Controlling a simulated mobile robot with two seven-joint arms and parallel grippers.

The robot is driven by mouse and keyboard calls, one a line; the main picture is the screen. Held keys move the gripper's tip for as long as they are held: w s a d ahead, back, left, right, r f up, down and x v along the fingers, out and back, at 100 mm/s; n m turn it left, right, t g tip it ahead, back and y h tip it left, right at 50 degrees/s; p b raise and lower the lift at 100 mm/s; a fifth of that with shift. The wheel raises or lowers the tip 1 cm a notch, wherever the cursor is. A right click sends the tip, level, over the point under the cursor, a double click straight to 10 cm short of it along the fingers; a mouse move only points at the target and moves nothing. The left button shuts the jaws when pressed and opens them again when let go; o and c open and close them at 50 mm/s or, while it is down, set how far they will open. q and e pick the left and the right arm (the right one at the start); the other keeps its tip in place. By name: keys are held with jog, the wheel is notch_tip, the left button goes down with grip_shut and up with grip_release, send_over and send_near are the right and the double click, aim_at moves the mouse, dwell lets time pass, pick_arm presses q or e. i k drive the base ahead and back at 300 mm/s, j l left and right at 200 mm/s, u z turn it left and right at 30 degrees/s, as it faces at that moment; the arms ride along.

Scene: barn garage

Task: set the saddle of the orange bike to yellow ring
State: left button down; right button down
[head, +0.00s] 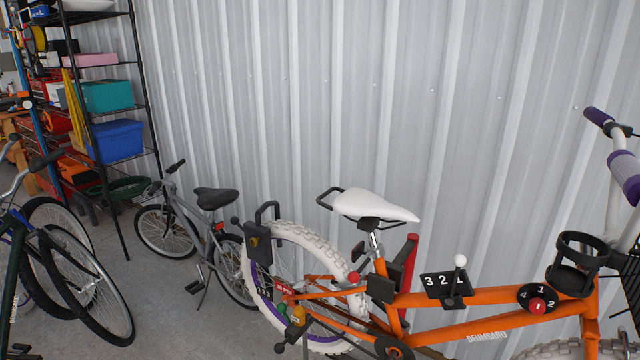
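The orange bike (480,297) stands at the lower right, side-on, in front of the wall. Its white saddle (375,206) sits on a short silver seat post (376,243) above the orange frame. A black block (382,288) with a red knob (354,278) is at the seat tube below the post. I cannot make out a yellow ring on the visible post. Neither of my grippers is in view.
The orange bike carries a black "3 2 1" plate with a white-ball lever (460,261), a numbered dial (537,298) and a black cup holder (577,262). A grey bike (190,232), a dark bike (85,285) and a shelf rack (105,130) stand left. Corrugated wall (300,90) is behind.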

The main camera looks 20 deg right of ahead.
aim_at(353, 201)
jog(key=i+l+z, duration=0.1)
jog(key=i+z, duration=0.25)
jog(key=i, duration=0.15)
jog(key=i+z, duration=0.3)
jog(key=i, duration=0.15)
